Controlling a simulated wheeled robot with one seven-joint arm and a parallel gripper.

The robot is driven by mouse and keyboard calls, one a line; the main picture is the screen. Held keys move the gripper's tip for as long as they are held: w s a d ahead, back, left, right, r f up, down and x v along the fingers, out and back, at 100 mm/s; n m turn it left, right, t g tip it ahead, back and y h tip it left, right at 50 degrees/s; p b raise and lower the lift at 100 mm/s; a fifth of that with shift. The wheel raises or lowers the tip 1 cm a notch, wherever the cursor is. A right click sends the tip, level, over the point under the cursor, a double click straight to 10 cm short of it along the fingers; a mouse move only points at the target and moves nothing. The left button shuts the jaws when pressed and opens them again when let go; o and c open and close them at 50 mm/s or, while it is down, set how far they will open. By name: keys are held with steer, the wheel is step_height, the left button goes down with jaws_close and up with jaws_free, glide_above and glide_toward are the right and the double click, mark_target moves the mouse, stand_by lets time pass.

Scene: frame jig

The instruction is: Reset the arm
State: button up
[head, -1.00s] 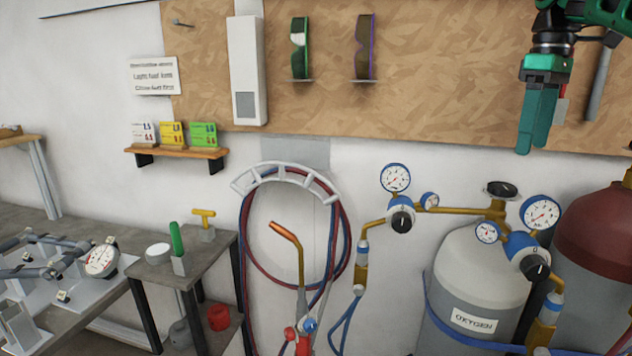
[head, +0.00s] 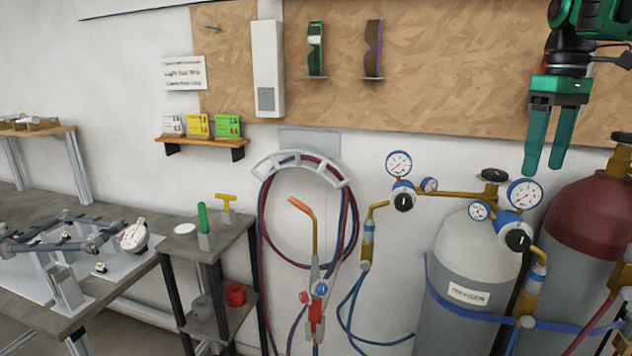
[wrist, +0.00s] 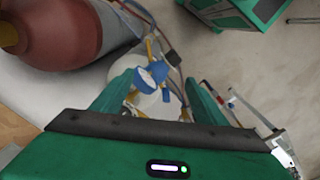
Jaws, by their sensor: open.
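My gripper (head: 548,168) is at the upper right of the head view, with its green fingers pointing down. It is open, with a gap between the fingers, and nothing is held. In the head view it appears above the gas cylinders and in front of the wooden board. In the wrist view my gripper (wrist: 160,95) shows a finger at each side, with a blue-and-white gauge (wrist: 155,75) and the pale cylinder top in the gap beyond them.
The oxygen cylinder (head: 472,265) and a dark red cylinder (head: 595,215) stand below my gripper. A torch (head: 312,245) and coiled hoses hang on the wall. A small stand (head: 222,250) and a workbench (head: 120,285) with a frame jig are at left.

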steer(key=s+a+f+m, duration=0.2)
steer(key=s+f+m, duration=0.9)
steer(key=s+f, duration=1.6)
steer(key=shift+f, duration=0.3)
steer(key=shift+s, duration=0.1)
steer(key=shift+w+f, duration=0.2)
steer(key=shift+w, duration=0.45)
steer(key=shift+c, duration=0.4)
